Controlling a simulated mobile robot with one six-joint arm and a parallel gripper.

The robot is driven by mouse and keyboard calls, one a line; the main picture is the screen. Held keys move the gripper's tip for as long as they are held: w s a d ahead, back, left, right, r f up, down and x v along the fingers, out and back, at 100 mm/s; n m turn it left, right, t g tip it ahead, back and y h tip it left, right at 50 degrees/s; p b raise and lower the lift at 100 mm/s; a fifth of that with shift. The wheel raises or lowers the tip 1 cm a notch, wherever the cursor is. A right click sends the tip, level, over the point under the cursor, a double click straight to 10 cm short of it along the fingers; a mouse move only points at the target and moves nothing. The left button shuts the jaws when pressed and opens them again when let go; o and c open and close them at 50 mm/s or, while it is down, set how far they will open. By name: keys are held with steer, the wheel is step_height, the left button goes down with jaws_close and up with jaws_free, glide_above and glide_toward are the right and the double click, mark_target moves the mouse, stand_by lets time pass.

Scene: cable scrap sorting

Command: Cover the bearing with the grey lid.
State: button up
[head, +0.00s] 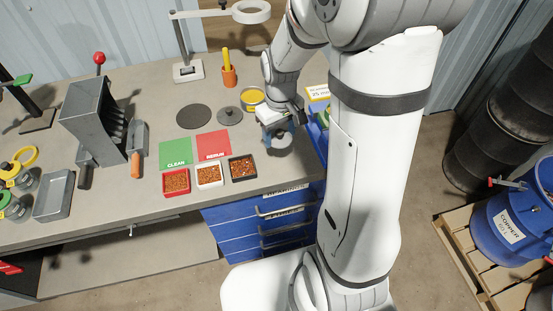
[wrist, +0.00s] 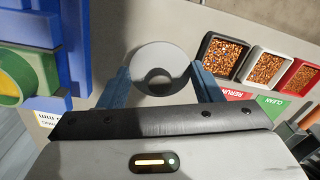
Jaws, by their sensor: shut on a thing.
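My gripper (wrist: 160,75) is shut on a round, silvery metal piece (wrist: 160,54) with a darker middle, one finger against each side. In the head view the piece (head: 283,141) shows below my gripper (head: 279,129), over the right part of the bench. I cannot tell whether it touches the top.
A dark round mat (head: 194,117) lies left of the lid. Green (head: 175,152) and red (head: 213,145) cards lie in front, with three small trays of granules, one of them black-rimmed (head: 243,168). A yellow-topped can (head: 252,96) stands behind. Blue bins (head: 318,131) are at the right edge.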

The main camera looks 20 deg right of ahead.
mark_target(279, 163)
steer(key=shift+f, duration=0.1)
step_height(279, 163, down, 9)
steer(key=shift+f+p, duration=0.2)
steer(key=shift+p, duration=0.3)
steer(key=shift+f+b, duration=0.3)
steer(key=shift+f, duration=0.05)
steer(key=o, duration=1)
steer(key=shift+r, duration=0.15)
steer(key=shift+c, duration=0.2)
steer(key=shift+p, duration=0.3)
